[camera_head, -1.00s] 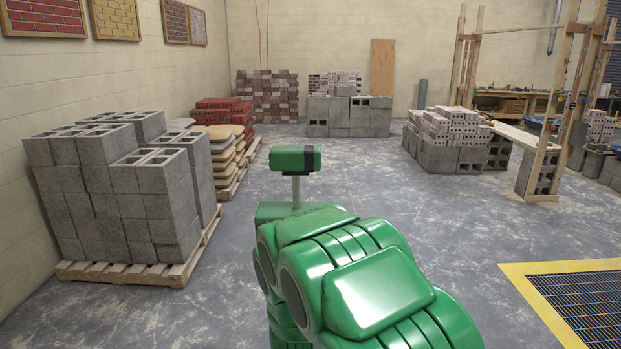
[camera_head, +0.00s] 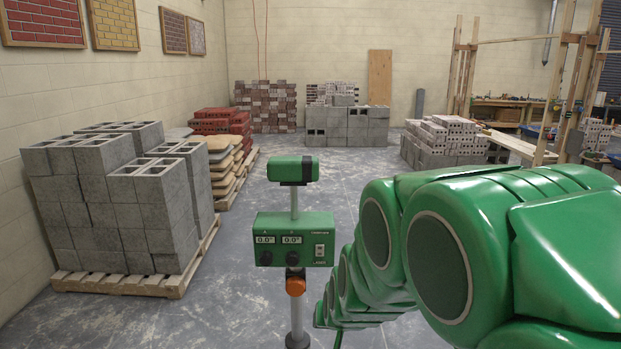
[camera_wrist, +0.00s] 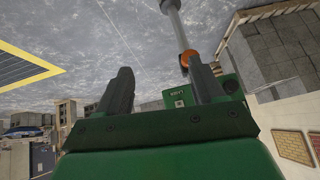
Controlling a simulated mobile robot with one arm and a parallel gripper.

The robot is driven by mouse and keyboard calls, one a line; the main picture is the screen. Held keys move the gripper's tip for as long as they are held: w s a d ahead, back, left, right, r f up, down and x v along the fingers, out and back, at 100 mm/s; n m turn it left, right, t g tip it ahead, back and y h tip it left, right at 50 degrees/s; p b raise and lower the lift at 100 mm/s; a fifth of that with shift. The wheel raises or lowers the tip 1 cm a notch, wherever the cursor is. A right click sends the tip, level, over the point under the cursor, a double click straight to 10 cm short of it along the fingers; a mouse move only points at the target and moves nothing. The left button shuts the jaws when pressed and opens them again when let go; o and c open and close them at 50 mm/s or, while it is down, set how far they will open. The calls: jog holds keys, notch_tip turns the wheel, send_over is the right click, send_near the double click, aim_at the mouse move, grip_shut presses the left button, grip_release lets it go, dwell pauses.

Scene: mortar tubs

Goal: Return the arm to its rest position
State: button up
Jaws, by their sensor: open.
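My green arm (camera_head: 470,240) fills the lower right of the head view, its links folded close to the camera. My gripper's jaws are not visible there. In the wrist view my gripper (camera_wrist: 159,64) shows two dark fingers standing apart with nothing between them. Beyond the fingers are bare floor and a pole.
A green control box (camera_head: 294,225) with two displays reading 0.0° sits on a pole left of my arm. Stacked grey blocks (camera_head: 110,205) stand on a pallet (camera_head: 125,283) at left. A block pile (camera_head: 445,145) stands at right. Floor in the middle is clear.

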jog(key=s+d+r+g, duration=0.2)
jog(key=s+d+g, duration=0.1)
jog(key=s, duration=0.8)
jog(key=s+d+r+g, duration=0.3)
jog(key=s, duration=0.8)
jog(key=s+d+r+g+h, duration=0.1)
jog(key=s+d+r+g, duration=0.1)
jog(key=s, duration=0.9)
jog(key=shift+d+r+g, duration=0.2)
jog(key=shift+d+g, duration=0.3)
jog(key=shift+d, duration=0.4)
